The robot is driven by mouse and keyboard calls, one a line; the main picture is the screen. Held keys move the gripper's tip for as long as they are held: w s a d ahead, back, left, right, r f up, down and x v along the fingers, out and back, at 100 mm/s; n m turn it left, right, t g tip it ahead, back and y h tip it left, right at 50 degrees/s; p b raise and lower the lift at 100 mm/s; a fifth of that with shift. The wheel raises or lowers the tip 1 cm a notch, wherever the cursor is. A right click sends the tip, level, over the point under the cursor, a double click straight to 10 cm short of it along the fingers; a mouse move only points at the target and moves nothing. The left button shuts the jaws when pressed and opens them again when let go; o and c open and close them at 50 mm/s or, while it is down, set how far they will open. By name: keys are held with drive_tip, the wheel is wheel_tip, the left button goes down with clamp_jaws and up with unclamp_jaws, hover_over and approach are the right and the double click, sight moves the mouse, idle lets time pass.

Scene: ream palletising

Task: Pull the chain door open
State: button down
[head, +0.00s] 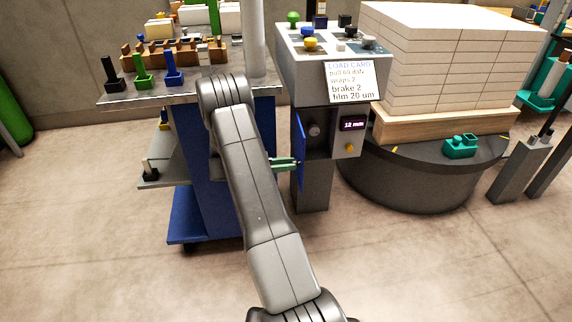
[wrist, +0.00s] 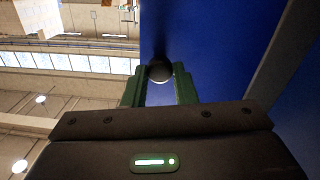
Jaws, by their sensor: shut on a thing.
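The chain door is a blue panel (head: 299,152) on the column under the control box (head: 335,55). It stands swung outward, seen nearly edge-on, with the dark opening and a round grey part (head: 315,130) showing to its right. In the wrist view the blue door (wrist: 210,50) fills the upper middle and right. My gripper (head: 293,164) reaches the door from the left, its green fingers at the door's face. In the wrist view the fingers (wrist: 160,85) are shut on a round dark knob (wrist: 159,71) on the door. My arm hides part of the gripper.
A blue cart (head: 205,215) with tools on top stands close on the left. A round turntable (head: 410,180) with stacked reams (head: 440,60) stands on the right, with a teal part (head: 460,146) on it. A display unit (head: 350,135) sits right beside the opening. The front floor is clear.

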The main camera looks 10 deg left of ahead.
drive_tip(key=c, duration=1.2)
unclamp_jaws()
drive_tip(key=shift+o, duration=0.2)
drive_tip(key=p+v, duration=0.1)
drive_tip(key=v, duration=1.2)
drive_tip(key=shift+s+a+p, duration=0.15)
drive_tip(key=shift+a+p, duration=0.2)
drive_tip(key=b+x, duration=0.1)
drive_tip(key=x, duration=1.3)
drive_tip(key=shift+b, duration=0.35)
